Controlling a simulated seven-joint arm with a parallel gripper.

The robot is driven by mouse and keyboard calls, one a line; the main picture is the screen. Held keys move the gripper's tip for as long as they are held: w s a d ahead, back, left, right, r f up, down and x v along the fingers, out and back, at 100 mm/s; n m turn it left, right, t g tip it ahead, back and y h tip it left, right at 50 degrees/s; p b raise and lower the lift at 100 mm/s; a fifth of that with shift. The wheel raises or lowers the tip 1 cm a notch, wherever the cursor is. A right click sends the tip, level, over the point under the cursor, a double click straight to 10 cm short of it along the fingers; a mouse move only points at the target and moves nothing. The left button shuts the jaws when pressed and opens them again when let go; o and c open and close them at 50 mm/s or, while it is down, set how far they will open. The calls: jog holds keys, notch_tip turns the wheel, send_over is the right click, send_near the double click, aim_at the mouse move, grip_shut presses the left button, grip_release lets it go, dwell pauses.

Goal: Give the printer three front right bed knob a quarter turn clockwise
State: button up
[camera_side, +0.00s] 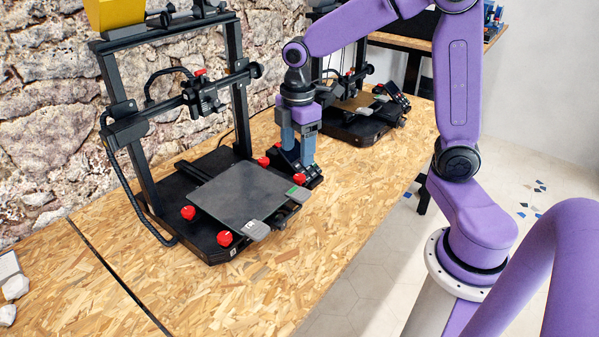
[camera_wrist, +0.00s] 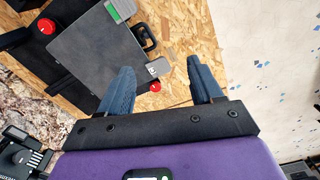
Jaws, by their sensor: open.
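A black printer (camera_side: 178,186) with a grey bed (camera_side: 238,190) stands on the bench. Red knobs show round the bed: one (camera_side: 225,238) by the grey clip, one (camera_side: 188,212) at the left, one (camera_side: 299,179) by the green-marked clip. My gripper (camera_side: 299,158) is open and empty, pointing down, and overlaps the far front area of this printer; its depth is unclear. In the wrist view my gripper (camera_wrist: 163,63) shows a red knob (camera_wrist: 155,86) beyond the fingertips, beside the left finger and apart from it. I cannot read a printer number.
A second printer (camera_side: 360,130) stands behind. Gantry uprights (camera_side: 240,90) rise on the wall side. A stone wall (camera_side: 50,130) runs along the left. Bare bench (camera_side: 340,215) lies in front of the printer. A small control screen (camera_wrist: 20,150) shows at lower left in the wrist view.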

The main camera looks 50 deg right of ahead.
jog(key=w+d+f, duration=0.1)
jog(key=w+d, duration=0.5)
jog(key=n, duration=0.1)
send_over(299, 176)
jog(key=f, duration=0.2)
notch_tip(299, 176, down, 17)
jog(key=shift+s+r, duration=0.1)
jog(key=c, duration=1.1)
